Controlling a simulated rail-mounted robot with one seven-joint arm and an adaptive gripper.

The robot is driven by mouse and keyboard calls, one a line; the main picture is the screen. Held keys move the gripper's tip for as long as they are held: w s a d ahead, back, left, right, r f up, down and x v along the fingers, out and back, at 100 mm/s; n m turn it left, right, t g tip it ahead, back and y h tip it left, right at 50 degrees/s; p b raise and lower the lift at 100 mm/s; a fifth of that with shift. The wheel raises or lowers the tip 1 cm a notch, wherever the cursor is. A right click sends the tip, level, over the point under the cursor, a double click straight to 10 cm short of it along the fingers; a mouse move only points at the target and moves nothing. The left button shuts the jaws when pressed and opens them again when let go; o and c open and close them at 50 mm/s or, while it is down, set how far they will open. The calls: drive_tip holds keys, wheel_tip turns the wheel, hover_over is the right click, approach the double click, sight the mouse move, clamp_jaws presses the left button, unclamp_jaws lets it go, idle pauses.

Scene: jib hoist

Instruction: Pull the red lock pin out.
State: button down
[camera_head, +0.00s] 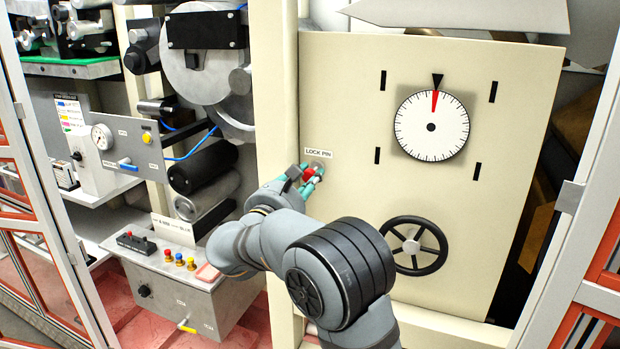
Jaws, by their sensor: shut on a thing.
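The red lock pin (309,174) is at the left side of the cream panel (345,105), just below the "LOCK PIN" label (316,152). A round grey metal fitting (319,166) shows on the panel right behind it. My gripper (311,173) is at the panel, with its teal fingers shut on the red knob of the pin. The fingers hide part of the knob. How far the pin sits in its hole cannot be told from this view.
A dial (431,126) with a red pointer at the top is on the panel, above a black handwheel (413,246) close to my arm. Orange-panelled frames border both sides.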

drive_tip(key=shift+s+f, duration=0.1)
drive_tip(key=shift+f, duration=0.1)
drive_tip(key=c, duration=1.8)
unclamp_jaws()
drive_tip(key=shift+c, duration=0.2)
drive_tip(key=shift+o, duration=1.3)
drive_tip(key=shift+s+r, duration=0.15)
drive_tip(key=shift+s, duration=0.05)
drive_tip(key=shift+o, duration=0.6)
drive_tip(key=shift+w, duration=0.15)
drive_tip(key=v, duration=1.2)
drive_tip(key=shift+w, duration=0.15)
